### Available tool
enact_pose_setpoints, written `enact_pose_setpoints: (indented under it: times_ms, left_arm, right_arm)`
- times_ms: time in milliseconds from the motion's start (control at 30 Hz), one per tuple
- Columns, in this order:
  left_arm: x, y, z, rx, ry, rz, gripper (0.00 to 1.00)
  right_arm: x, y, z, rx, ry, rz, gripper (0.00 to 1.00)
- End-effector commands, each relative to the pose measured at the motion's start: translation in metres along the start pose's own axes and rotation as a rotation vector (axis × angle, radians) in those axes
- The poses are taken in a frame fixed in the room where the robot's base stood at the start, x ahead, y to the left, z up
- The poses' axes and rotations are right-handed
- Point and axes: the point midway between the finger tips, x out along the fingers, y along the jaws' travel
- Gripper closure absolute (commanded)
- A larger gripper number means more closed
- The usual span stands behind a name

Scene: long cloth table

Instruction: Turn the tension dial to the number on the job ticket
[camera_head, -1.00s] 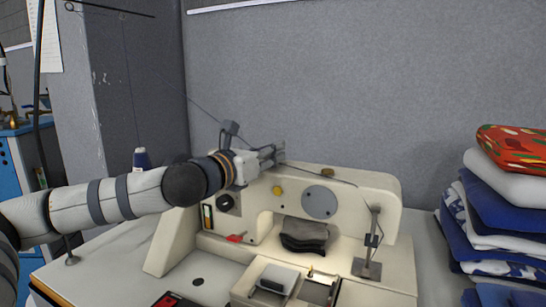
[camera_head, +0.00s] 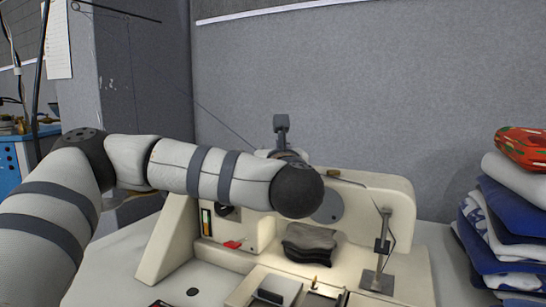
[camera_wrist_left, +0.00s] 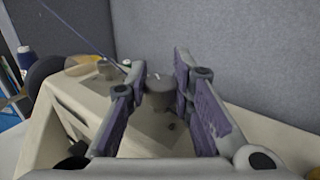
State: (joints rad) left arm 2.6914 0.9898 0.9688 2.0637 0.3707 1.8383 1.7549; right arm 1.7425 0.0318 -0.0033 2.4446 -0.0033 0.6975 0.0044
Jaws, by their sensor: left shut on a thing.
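A short grey round knob (camera_wrist_left: 160,90), which looks like the tension dial, stands on the pale machine and shows in the left wrist view. My left gripper (camera_wrist_left: 158,82) has its two fingers at either side of this knob and is shut on it. Any number on the knob is too small to read. In the head view my left arm crosses in front of the cream sewing machine (camera_head: 375,195) and hides the fingers and the knob. I cannot make out a job ticket for certain. My right gripper is not in view.
Dark folded cloth (camera_head: 308,240) lies in the machine's opening. A thin metal post (camera_head: 384,240) stands at its right. Folded textiles (camera_head: 500,215) are stacked at the far right. A thread runs down to the machine. A grey wall is close behind.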

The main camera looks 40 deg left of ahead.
Motion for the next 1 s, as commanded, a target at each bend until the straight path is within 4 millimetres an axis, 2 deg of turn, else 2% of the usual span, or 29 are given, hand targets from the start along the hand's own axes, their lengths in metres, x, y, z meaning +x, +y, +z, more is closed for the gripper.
enact_pose_setpoints:
  times_ms: [300,733,767,833,867,1000]
  left_arm:
    - [0.0004,-0.0004,-0.0025,0.004,0.003,0.073,1.0]
    - [0.0005,-0.0001,-0.0021,0.004,0.003,0.081,1.0]
    - [0.0005,-0.0001,-0.0021,0.004,0.003,0.081,0.76]
    - [0.0006,0.0,-0.002,0.004,0.003,0.081,0.6]
    - [0.0005,0.0,-0.0018,0.003,0.002,0.081,0.58]
    - [0.0005,0.0001,-0.0012,0.002,0.001,0.081,0.58]
  right_arm:
    - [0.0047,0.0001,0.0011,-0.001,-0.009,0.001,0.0]
    - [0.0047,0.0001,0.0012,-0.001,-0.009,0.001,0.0]
    - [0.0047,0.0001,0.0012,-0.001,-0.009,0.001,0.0]
    - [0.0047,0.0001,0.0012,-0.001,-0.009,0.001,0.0]
    - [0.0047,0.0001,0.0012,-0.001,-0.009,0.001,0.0]
    - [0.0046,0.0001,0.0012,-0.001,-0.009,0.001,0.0]
